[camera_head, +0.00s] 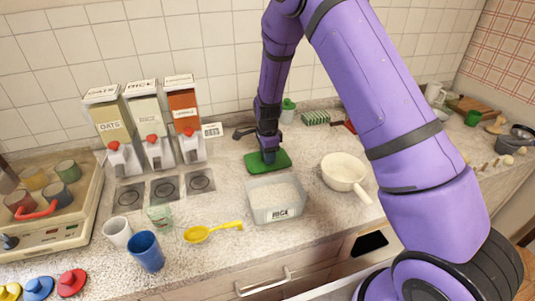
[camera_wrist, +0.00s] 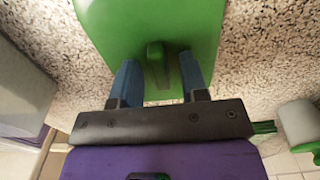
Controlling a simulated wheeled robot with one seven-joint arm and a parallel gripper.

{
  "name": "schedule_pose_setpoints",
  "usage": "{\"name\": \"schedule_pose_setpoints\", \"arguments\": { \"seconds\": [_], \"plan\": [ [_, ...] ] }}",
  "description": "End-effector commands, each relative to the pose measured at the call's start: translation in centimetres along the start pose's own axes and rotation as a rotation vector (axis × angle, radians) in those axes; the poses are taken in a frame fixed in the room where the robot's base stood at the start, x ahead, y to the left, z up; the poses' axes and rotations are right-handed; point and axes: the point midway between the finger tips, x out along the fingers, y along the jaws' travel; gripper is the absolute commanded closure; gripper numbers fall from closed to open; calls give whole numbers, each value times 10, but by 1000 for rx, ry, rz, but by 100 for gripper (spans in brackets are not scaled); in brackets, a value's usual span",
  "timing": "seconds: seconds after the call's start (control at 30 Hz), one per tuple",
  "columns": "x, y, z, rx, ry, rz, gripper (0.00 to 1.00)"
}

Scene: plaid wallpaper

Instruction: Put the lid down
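The green lid (camera_head: 283,161) lies flat on the counter, just behind the clear container of rice (camera_head: 276,200). In the wrist view the lid (camera_wrist: 150,25) fills the upper middle, with its raised handle (camera_wrist: 157,62) pointing towards me. My gripper (camera_head: 268,155) is right above the lid. In the wrist view my gripper (camera_wrist: 160,72) has its two blue fingers apart, one on each side of the handle, with a gap to it on both sides. The rice container is uncovered.
A white pan (camera_head: 343,168) stands right of the container. A yellow scoop (camera_head: 200,234), a blue cup (camera_head: 146,252) and a white cup (camera_head: 118,232) are at front left. Three dispensers (camera_head: 150,127) stand at back left.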

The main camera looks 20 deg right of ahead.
Motion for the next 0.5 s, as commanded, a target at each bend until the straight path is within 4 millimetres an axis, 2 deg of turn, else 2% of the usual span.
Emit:
{"name": "schedule_pose_setpoints", "arguments": {
  "seconds": [0.27, 0.5],
  "plan": [
    [-8, 0, 0, -1, 0, 0, 59],
    [-49, -1, 0, -1, 0, -3, 59]
  ]
}}
